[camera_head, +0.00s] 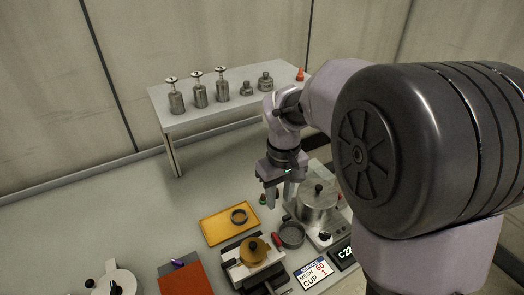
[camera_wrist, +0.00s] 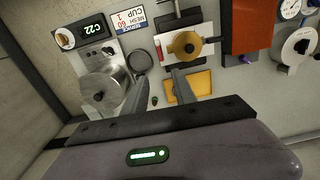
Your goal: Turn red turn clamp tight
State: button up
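A small red part (camera_head: 277,240), which looks like the red turn clamp, sits at the right side of a pale block carrying a round brass-coloured piece (camera_head: 253,251). In the wrist view the red part (camera_wrist: 158,50) shows at the left edge of that block, beside the brass piece (camera_wrist: 185,44). Its turn angle is too small to read. My gripper (camera_head: 279,193) points down above the bench, behind and apart from the red part. In the wrist view its fingers (camera_wrist: 159,90) are spread apart, with nothing held between them.
A yellow tray (camera_head: 228,238) with a dark ring lies left of my gripper. A metal pot (camera_head: 318,203) and a dark round cup (camera_head: 291,235) stand to the right. An orange-red panel (camera_head: 184,279) is at front left. A back table (camera_head: 220,112) holds several metal bottles.

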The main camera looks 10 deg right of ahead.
aim_at(276, 237)
notch_tip(276, 237, down, 18)
jog(key=b, duration=0.6)
grip_shut()
